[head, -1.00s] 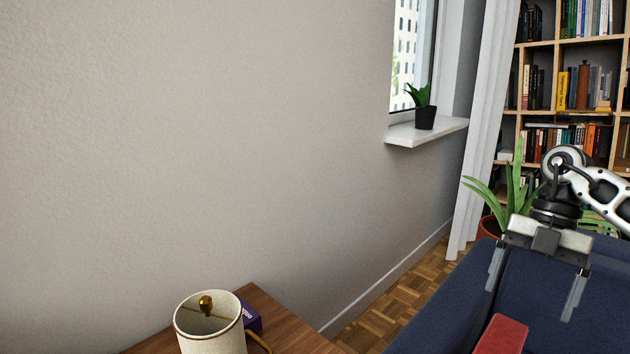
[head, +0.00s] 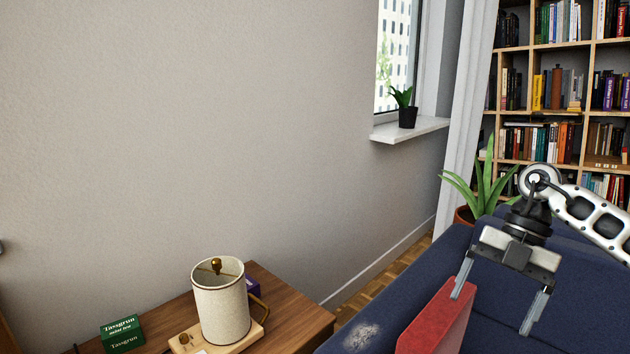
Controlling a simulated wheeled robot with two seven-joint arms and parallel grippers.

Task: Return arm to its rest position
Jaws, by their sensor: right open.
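My right gripper (head: 498,299) is open at the lower right in the head view. It points down over the dark blue sofa (head: 489,335), with its two fingers apart. A red, block-like object (head: 437,322) is beside and partly behind its left finger. I cannot tell whether they touch, and nothing shows between the fingers. My right arm comes in from the right edge. My left gripper is not in view.
A wooden side table (head: 288,307) at the bottom holds a cream lamp (head: 221,305) and a green box (head: 122,334). A potted plant (head: 486,186) stands behind the sofa, before a bookshelf (head: 543,112). A small plant (head: 407,108) sits on the windowsill.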

